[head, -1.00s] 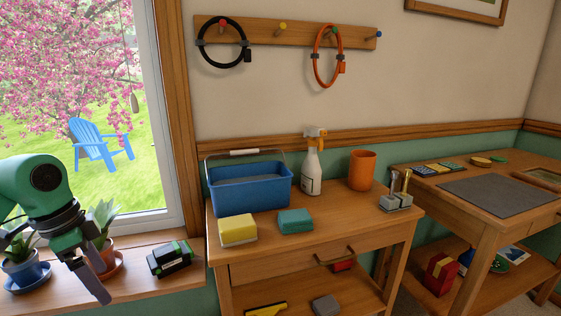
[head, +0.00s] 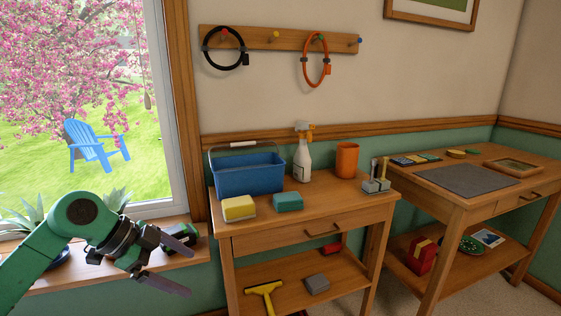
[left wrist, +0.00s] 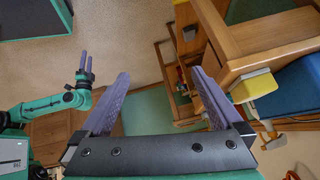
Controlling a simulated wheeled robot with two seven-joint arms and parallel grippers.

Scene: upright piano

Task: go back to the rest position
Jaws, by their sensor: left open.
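My left gripper (head: 190,262) is in front of the windowsill, left of the wooden cart. Its two purple-grey fingers are spread apart with nothing between them. In the left wrist view the same open fingers (left wrist: 160,73) frame the floor and furniture edges. My right gripper (left wrist: 85,63) shows small at the left of the left wrist view, on its green arm. Its fingers are too small there to judge the gap. The right gripper is not in the head view.
The wooden cart (head: 298,230) bears a blue bucket (head: 249,178), yellow sponge (head: 239,208), teal sponge (head: 288,202), spray bottle (head: 303,160) and orange cup (head: 347,160). A black-and-green object (head: 183,243) on the windowsill (head: 75,277) is partly behind my left gripper. A second table (head: 455,205) stands right.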

